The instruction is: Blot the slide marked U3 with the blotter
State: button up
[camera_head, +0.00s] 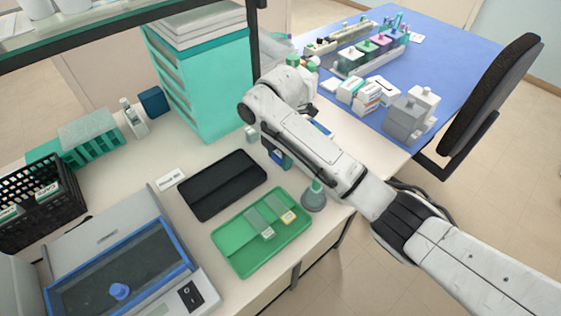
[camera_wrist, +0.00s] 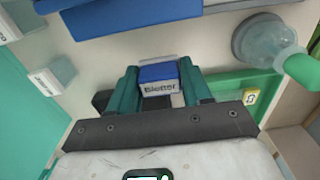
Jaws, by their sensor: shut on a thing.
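My gripper (camera_wrist: 158,84) is shut on the blue blotter (camera_wrist: 158,72), which has a white label reading "Blotter" and sits between the two teal fingers. In the head view the blotter (camera_head: 280,160) shows partly below my wrist, above the bench; the arm hides much of the gripper. A green tray (camera_head: 238,262) lies on the bench in front of it. Two glass slides lie on the tray: one with a white label (camera_head: 267,232) and one with a yellow label (camera_head: 288,217). I cannot read which is U3. The yellow label (camera_wrist: 250,97) also shows in the wrist view.
A grey-based bottle with a green top (camera_head: 313,199) stands close to the tray's right corner. A black tray (camera_head: 222,185) lies behind the green tray. A blue-framed device (camera_head: 120,270) stands at left, and a teal drawer cabinet (camera_head: 205,85) stands behind.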

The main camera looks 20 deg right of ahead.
aim_at(280, 154)
notch_tip(280, 154, down, 2)
jog(key=shift+d+p, duration=0.1)
jog(key=shift+p, duration=0.6)
jog(key=shift+f, duration=0.45)
jog(key=shift+f, duration=0.2)
jog(key=o, duration=0.9)
jog(key=shift+f+b, duration=0.1)
jog(key=shift+b, duration=0.2)
notch_tip(280, 154, up, 11)
